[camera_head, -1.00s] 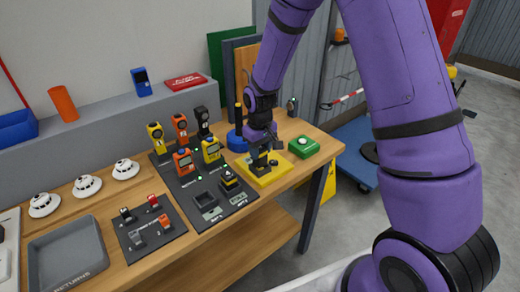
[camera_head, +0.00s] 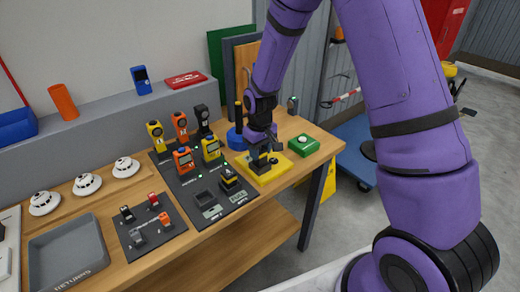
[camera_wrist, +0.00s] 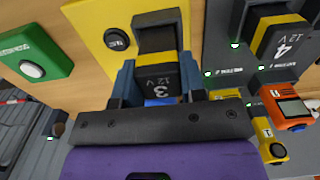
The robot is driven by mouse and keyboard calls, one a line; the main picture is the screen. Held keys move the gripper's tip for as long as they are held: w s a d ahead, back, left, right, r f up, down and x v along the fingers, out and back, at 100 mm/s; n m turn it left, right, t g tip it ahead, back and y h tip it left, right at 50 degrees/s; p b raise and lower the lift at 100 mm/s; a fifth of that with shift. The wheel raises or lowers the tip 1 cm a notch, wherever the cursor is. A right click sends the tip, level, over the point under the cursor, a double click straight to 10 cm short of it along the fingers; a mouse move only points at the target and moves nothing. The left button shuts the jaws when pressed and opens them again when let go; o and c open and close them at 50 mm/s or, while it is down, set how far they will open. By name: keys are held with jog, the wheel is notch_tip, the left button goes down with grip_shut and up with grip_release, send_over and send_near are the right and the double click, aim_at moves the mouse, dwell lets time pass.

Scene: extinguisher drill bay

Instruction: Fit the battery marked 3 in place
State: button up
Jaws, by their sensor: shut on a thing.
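The battery marked 3 (camera_wrist: 158,82), black with "12 V" on it, is between the blue fingers of my gripper (camera_wrist: 157,90) in the wrist view. My gripper (camera_head: 262,150) is shut on it, low over the yellow test pad (camera_head: 277,167). The pad (camera_wrist: 92,25) has a black button marked TEST. I cannot tell whether the battery is seated in the pad or just above it. On the dark charging board (camera_head: 215,207), the battery marked 4 (camera_wrist: 287,38) sits in a bay; left of it is an empty bay (camera_head: 206,198).
A green box with a white button (camera_head: 304,145) stands right of the pad. Several orange, yellow and black handheld devices stand on and behind the dark board. A grey RETURNS tray (camera_head: 68,250) and a small board with clips (camera_head: 150,222) are at the left.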

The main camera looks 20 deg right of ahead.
jog(key=shift+f, duration=0.95)
dwell(0.6)
jog(key=o, duration=1.5)
jog(key=shift+r, duration=3.5)
